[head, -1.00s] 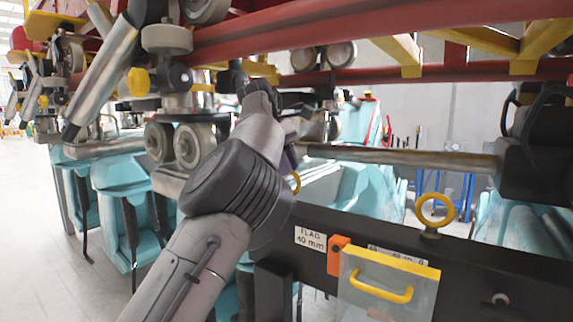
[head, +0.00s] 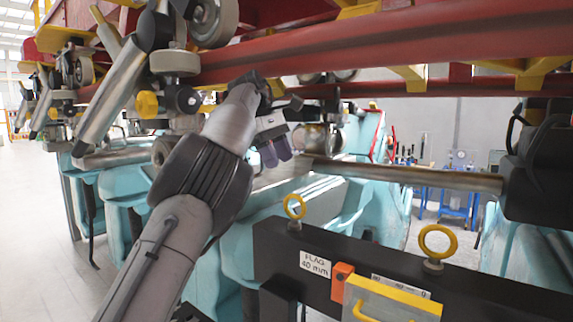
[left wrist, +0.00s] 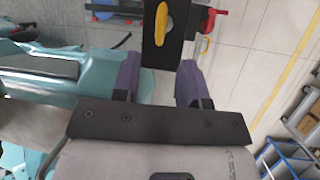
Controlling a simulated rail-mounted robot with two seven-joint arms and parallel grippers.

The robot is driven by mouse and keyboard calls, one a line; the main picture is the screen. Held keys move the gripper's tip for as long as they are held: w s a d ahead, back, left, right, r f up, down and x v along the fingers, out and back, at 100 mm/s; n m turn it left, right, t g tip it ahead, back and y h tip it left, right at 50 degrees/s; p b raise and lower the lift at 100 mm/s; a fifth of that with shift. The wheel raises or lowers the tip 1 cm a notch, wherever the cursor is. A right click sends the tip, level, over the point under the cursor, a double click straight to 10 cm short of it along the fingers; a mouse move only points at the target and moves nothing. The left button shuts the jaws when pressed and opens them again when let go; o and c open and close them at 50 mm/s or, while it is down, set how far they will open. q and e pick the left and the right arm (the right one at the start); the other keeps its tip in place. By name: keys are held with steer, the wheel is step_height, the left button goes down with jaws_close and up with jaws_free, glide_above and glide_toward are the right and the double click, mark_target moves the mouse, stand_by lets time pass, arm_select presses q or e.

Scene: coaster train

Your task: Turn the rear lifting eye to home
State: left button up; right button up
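Two yellow ring lifting eyes stand on the black beam (head: 345,262). One is the farther, smaller eye (head: 294,206); the other is the nearer, larger eye (head: 437,241). I cannot tell for sure which is the rear one. My left gripper (head: 276,153) is above and slightly left of the farther eye, apart from it, with purple fingers pointing down. In the left wrist view my left gripper (left wrist: 158,62) is open and empty. A yellow eye (left wrist: 161,20) shows there nearly edge-on, on the dark beam end beyond the fingertips. My right gripper is not visible.
A red track rail (head: 370,45) with wheels runs overhead, close above my left arm. A grey horizontal bar (head: 405,175) passes behind the beam. A clear flag plate (head: 390,300) with a yellow handle and an orange block (head: 340,280) sit at the front. Teal seats (head: 240,240) surround the beam.

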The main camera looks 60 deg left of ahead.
arm_select(q)
steer(key=shift+p+v, duration=1.65)
steer(key=shift+v, duration=1.05)
